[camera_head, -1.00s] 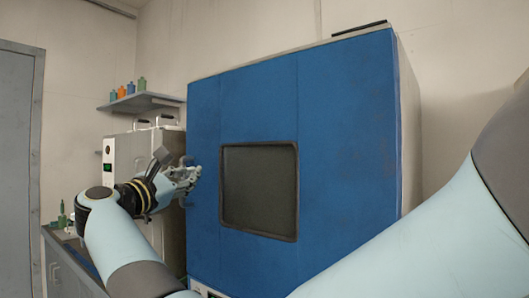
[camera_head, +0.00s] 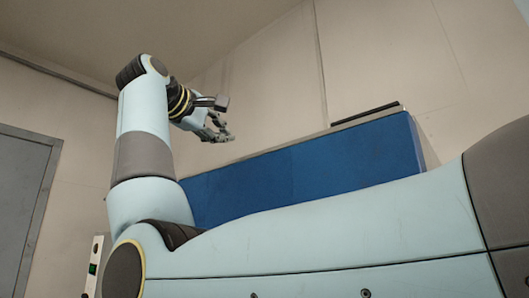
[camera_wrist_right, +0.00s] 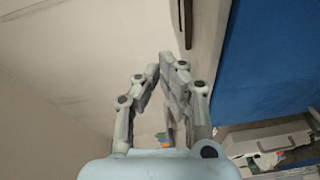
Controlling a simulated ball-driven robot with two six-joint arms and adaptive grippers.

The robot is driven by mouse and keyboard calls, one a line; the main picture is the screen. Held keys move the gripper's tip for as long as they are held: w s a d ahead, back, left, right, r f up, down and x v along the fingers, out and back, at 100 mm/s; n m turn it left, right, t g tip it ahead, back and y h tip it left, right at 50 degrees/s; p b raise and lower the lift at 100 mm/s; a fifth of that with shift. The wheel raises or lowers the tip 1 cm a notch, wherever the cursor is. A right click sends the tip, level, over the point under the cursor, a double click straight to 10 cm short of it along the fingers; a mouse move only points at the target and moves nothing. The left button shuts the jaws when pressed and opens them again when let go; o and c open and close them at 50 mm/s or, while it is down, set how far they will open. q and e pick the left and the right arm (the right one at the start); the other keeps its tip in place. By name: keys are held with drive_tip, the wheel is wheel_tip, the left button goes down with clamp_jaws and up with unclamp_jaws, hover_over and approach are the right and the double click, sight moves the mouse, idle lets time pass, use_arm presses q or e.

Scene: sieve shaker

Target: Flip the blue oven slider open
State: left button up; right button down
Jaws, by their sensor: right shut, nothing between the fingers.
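The blue oven (camera_head: 310,165) shows only as its upper front in the head view; my right arm hides the part below. Its blue face (camera_wrist_right: 280,55) fills the right side of the right wrist view. I cannot make out the slider in either view. My right gripper (camera_head: 228,138) is raised above the oven's upper left edge, in front of the wall. In the right wrist view its fingers (camera_wrist_right: 168,65) are together with nothing between them, apart from the blue face. My left gripper is not in view.
A dark strip (camera_head: 364,114) lies along the oven's top. A grey door (camera_head: 22,195) stands at the far left. The edge of a white unit with a green display (camera_head: 93,268) shows low at left. Bare wall (camera_head: 270,90) surrounds the gripper.

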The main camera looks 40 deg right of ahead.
drive_tip(key=p+x, duration=0.2)
drive_tip(key=x, duration=0.3)
drive_tip(key=shift+d+r, duration=0.15)
drive_tip(key=p+x, duration=0.1)
drive_tip(key=x, duration=0.4)
drive_tip(key=shift+d+p, duration=0.25)
drive_tip(key=shift+p, duration=0.15)
drive_tip(key=shift+s+d+f+p, duration=0.15)
drive_tip(key=shift+s+d, duration=0.05)
drive_tip(key=shift+s, duration=0.3)
drive_tip(key=shift+s+d+f+p, duration=0.15)
drive_tip(key=shift+s+d+f, duration=0.1)
drive_tip(key=shift+s, duration=0.3)
drive_tip(key=shift+s+d, duration=0.2)
drive_tip(key=shift+s, duration=0.35)
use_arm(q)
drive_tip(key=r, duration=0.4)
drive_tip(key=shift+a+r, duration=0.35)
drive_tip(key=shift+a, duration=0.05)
use_arm(e)
drive_tip(key=shift+d+f, duration=0.1)
drive_tip(key=shift+f, duration=0.05)
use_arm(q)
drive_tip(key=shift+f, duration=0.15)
use_arm(e)
drive_tip(key=shift+s, duration=0.1)
